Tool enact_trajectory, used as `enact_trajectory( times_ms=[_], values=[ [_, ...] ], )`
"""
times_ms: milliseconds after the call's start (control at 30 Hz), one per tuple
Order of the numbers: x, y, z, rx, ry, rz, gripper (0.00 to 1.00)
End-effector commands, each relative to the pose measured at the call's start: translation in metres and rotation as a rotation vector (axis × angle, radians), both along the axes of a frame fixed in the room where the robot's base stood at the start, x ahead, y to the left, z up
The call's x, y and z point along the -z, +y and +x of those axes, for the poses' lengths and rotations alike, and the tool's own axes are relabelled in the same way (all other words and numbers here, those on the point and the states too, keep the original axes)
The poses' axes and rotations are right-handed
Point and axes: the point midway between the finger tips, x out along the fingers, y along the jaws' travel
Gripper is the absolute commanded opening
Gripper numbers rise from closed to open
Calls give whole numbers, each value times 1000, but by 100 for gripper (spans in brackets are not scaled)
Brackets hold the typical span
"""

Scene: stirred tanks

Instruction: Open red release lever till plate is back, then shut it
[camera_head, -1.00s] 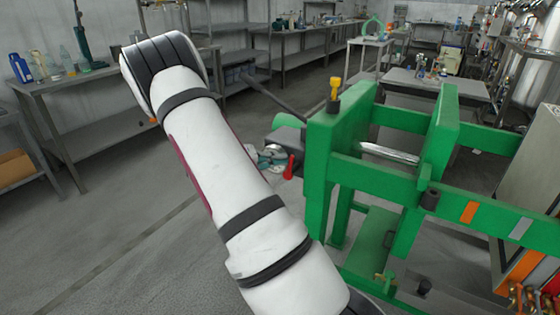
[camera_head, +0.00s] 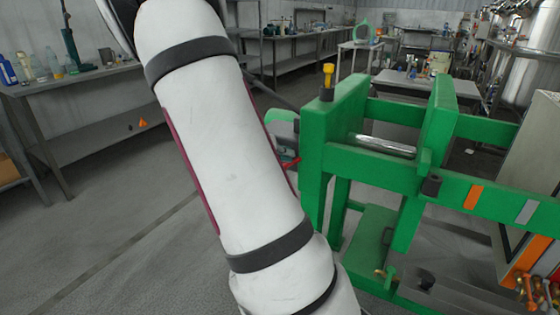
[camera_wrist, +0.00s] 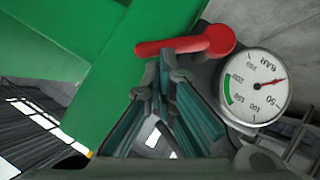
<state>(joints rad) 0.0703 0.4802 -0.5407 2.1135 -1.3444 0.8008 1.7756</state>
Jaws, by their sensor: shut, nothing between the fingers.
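The red release lever (camera_wrist: 190,42) runs across the top of the wrist view, its round hub at the right and its handle pointing left. My gripper (camera_wrist: 161,78) is shut and empty, its fingertips just under the lever; whether they touch it I cannot tell. In the head view a red strip of the lever (camera_head: 289,162) shows beside the green frame (camera_head: 311,165), partly hidden by my arm. A green upright plate (camera_head: 440,115) stands right of the frame's left upright, with a bare silver rod (camera_head: 385,146) between them.
A round gauge (camera_wrist: 255,86) sits right beside the lever. A green panel (camera_wrist: 155,25) is close on the left. A yellow-topped fitting (camera_head: 327,80) stands on the frame. Open floor (camera_head: 130,225) lies left of my arm.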

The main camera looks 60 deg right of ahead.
Motion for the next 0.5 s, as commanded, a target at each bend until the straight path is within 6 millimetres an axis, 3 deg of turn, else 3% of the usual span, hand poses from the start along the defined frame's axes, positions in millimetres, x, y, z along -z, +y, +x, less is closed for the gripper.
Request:
enact_trajectory(
  times_ms=[300,500],
  values=[
    [9,-1,-11,2,-169,12,0],
    [11,-1,-15,0,-173,12,0]
  ],
)
